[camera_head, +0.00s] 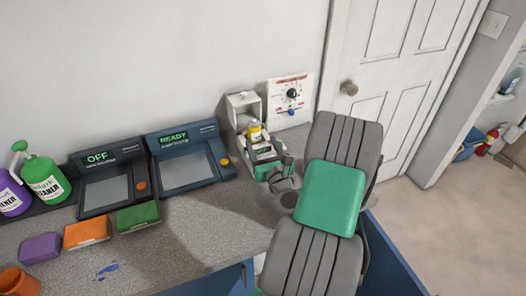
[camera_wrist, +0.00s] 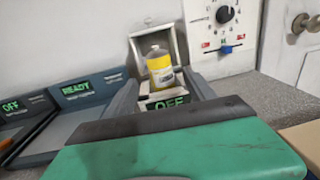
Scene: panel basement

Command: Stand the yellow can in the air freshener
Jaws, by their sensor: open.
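The yellow can (camera_head: 255,133), with a grey top, is upright in the white air freshener (camera_head: 242,101), whose frame-like lid is raised behind it. In the wrist view the can (camera_wrist: 160,70) sits just behind the front of the air freshener (camera_wrist: 137,46), above its green OFF display. Its base is partly hidden, so I cannot tell how deep it sits. My gripper (camera_wrist: 162,92) is open, with one grey finger on each side of the air freshener's front. The fingers appear apart from the can. In the head view my gripper (camera_head: 272,168) is low in front of the air freshener.
A panel with a dial (camera_head: 291,94) is on the wall at right. Consoles reading READY (camera_head: 187,160) and OFF (camera_head: 108,180) stand left. Orange (camera_head: 87,232), green (camera_head: 138,216) and purple (camera_head: 40,248) blocks and spray bottles (camera_head: 46,180) are farther left.

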